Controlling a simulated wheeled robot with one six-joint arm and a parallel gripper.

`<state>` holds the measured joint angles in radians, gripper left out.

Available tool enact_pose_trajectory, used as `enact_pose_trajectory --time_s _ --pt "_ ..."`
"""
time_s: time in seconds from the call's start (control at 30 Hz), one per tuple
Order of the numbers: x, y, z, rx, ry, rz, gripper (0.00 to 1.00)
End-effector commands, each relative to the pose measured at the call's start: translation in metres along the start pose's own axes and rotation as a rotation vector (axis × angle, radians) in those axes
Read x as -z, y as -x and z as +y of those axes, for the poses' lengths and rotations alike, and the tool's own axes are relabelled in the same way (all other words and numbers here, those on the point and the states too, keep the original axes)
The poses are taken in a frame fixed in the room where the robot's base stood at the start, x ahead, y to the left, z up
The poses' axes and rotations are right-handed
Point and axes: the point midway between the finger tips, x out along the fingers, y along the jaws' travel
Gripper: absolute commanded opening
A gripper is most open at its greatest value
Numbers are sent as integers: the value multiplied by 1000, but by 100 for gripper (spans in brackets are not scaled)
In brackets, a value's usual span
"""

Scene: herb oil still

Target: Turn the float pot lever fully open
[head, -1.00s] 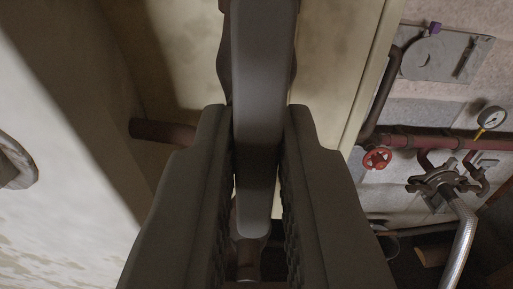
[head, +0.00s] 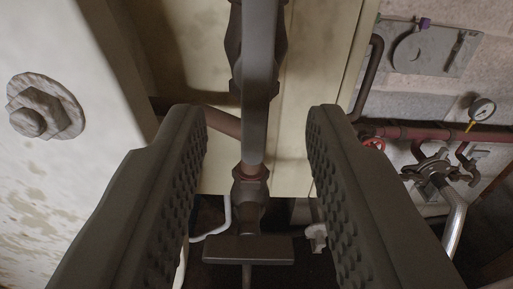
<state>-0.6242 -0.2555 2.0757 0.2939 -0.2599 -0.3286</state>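A long dark grey lever (head: 260,115) runs up and down through the middle of the head view, roughly in line with the pipe fittings behind it. A darker valve body (head: 236,55) shows behind its upper part, and the lever's upper end is cut off by the frame edge. My gripper (head: 256,112) is open, one finger on each side of the lever, with a clear gap on both sides. A fitting with a reddish ring (head: 252,172) sits just below the lever's lower end.
A flat T-shaped piece (head: 248,250) stands below the fitting. A pale wall with a large bolt (head: 45,106) is close on the left. At right are a grey plate (head: 435,50), a pressure gauge (head: 482,109), a red pipe (head: 420,132) and a dark handwheel (head: 432,168).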

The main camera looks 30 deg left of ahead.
Motion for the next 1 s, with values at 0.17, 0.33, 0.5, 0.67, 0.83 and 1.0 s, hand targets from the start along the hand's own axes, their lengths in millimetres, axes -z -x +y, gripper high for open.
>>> enact_pose_trajectory --time_s 0.17,0.33,0.5,0.67,0.83,1.0 --pt "1 29 0 1 0 2 34" --pt "0 55 0 1 -1 1 34" --pt "1 81 0 1 -1 2 34" --pt "0 103 0 1 -1 1 34" --pt "0 120 0 0 0 -1 34" --pt "0 128 0 0 0 0 34"
